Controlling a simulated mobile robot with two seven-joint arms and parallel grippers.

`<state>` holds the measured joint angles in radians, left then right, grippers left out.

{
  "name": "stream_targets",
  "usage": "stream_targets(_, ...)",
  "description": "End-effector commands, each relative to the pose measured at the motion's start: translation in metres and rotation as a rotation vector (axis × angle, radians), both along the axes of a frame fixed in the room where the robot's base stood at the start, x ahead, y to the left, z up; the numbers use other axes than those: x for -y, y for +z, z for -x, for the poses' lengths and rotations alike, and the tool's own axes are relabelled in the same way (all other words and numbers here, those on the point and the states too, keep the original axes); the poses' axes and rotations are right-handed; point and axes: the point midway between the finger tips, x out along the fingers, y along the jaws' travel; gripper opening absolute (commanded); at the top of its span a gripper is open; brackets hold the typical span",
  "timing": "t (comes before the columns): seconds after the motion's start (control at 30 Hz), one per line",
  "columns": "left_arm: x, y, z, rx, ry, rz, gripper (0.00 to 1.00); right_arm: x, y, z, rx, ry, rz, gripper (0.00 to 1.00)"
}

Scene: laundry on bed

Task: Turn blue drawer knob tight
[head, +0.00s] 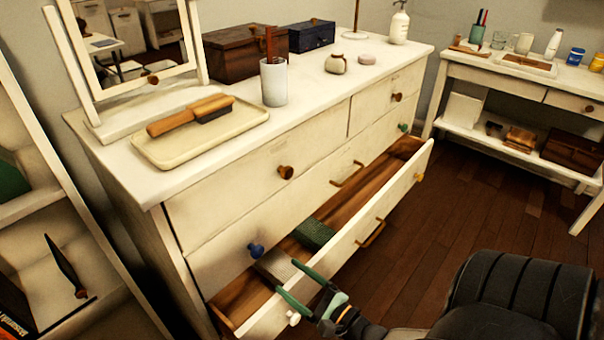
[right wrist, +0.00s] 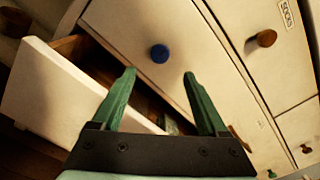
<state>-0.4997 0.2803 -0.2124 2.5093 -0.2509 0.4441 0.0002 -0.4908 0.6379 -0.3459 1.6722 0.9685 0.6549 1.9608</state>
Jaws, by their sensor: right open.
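The blue drawer knob (head: 256,250) is on the left end of the middle drawer front of the white dresser (head: 215,215). In the right wrist view the blue knob (right wrist: 159,54) lies ahead of the fingertips, roughly between their lines. My right gripper (head: 290,280) is open and empty, to the lower right of the knob and apart from it, over the open bottom drawer. Its green fingers also show in the right wrist view (right wrist: 160,75). My left gripper is not in view.
A tray (head: 200,135) with a brush and a cup (head: 273,82) stand on top.

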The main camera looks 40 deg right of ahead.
Motion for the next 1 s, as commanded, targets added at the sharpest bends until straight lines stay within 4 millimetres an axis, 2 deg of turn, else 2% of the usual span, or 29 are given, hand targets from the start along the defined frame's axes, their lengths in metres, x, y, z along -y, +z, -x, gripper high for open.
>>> stream_targets(0.1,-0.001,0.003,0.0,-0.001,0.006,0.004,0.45,0.001,0.0,0.017,-0.002,0.001,0.0,0.77)
stream_targets(0.27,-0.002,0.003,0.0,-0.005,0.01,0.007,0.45,0.002,0.001,0.027,0.001,0.001,-0.001,0.77)
stream_targets(0.87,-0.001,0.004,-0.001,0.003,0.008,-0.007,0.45,0.001,0.001,0.027,0.004,0.002,0.004,0.77)
stream_targets(0.97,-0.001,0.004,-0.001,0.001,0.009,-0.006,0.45,-0.011,0.012,0.024,0.038,0.023,0.061,0.77)
stream_targets(1.0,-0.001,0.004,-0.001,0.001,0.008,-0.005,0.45,-0.02,0.022,0.021,0.067,0.038,0.11,0.77)
